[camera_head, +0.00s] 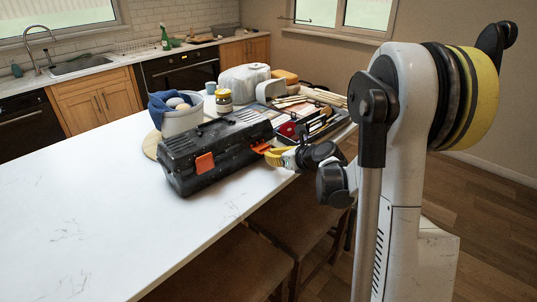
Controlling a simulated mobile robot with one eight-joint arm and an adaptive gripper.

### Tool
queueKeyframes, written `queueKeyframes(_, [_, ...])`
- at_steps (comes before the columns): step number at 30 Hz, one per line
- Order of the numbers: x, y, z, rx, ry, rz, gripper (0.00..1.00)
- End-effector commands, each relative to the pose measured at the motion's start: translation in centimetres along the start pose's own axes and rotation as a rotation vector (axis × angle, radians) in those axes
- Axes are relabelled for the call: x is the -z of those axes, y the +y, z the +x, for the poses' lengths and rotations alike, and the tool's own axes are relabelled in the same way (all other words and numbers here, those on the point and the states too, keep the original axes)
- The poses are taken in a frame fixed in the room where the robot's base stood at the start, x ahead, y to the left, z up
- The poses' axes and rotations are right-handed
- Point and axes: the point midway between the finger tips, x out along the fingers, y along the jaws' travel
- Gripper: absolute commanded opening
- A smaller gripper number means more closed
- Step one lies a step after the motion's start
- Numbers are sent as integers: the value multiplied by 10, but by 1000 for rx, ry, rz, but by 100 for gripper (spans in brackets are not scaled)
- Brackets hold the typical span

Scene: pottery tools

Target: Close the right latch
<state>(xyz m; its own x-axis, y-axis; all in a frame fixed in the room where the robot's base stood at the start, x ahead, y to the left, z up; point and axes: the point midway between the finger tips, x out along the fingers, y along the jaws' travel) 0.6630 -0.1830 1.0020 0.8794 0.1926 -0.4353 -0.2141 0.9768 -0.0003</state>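A black toolbox (218,148) with a handle on its lid stands on the white counter, near its right edge. Its lid looks down. The left orange latch (205,163) hangs against the front face. The right orange latch (261,147) shows as a small strip near the box's right end and seems to jut outward; its exact angle is too small to tell. My gripper (278,157) is just right of that latch, by the counter edge. The yellow and dark end of my arm shows there, but the fingers cannot be made out. Contact with the latch cannot be told.
Behind the toolbox are a pale pot (182,118) with a blue cloth, a jar (223,101), a white rounded container (244,79) and a tray of tools (318,122). The left counter (80,215) is clear. Stools (225,268) stand below the counter's front edge.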

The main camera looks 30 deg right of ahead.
Motion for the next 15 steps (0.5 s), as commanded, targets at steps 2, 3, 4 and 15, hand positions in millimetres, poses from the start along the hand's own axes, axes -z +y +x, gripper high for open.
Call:
queueKeyframes(2, [-7,0,-6,0,0,0,0])
queueKeyframes(3, [-9,0,-9,0,0,1,0])
queueKeyframes(4, [-11,0,-10,0,0,1,0])
queueKeyframes(15, [-37,0,-19,-1,0,0,0])
